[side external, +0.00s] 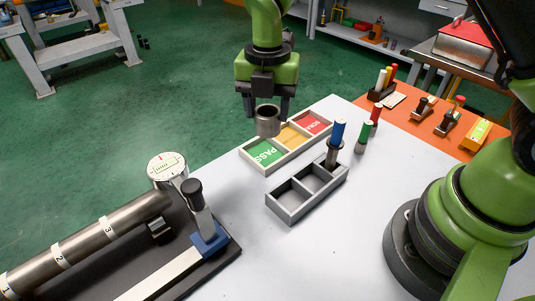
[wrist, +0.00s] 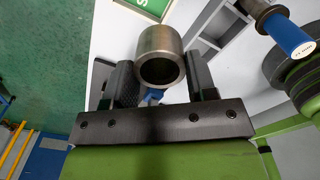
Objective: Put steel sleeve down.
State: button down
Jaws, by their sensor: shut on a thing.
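The steel sleeve (side external: 267,122), a short grey hollow cylinder, hangs in my gripper (side external: 267,108). In the wrist view the sleeve (wrist: 147,42) sits between both fingers of my gripper (wrist: 160,66), its open bore facing the camera. My gripper is shut on it, in the air by the sorting tray (side external: 264,171). That tray has a green PASS section (side external: 262,152), a yellow middle section (side external: 291,136) partly hidden behind the sleeve, and a red section (side external: 314,123). A green corner of the tray (wrist: 152,6) shows at the top of the wrist view.
A grey compartment tray (side external: 290,211) stands in front, with a blue-handled gauge (side external: 338,133) upright in it. Green (side external: 363,137) and red (side external: 376,114) handled pieces stand right of it. A vise with a numbered pipe (side external: 85,243) and a round dial (side external: 167,168) are at left.

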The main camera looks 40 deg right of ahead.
jog(key=shift+m, duration=0.4)
jog(key=w+f, duration=0.1)
jog(key=f, duration=0.2)
jog(key=w+d+f, duration=0.1)
jog(key=f, duration=0.2)
jog(key=w+d+f, duration=0.1)
jog(key=f, duration=0.2)
jog(key=shift+f, duration=0.4)
jog(key=shift+c, duration=2.2)
grip_release()
jog(key=shift+f, duration=0.15)
notch_tip(320, 180, up, 12)
jog(key=shift+r, duration=0.25)
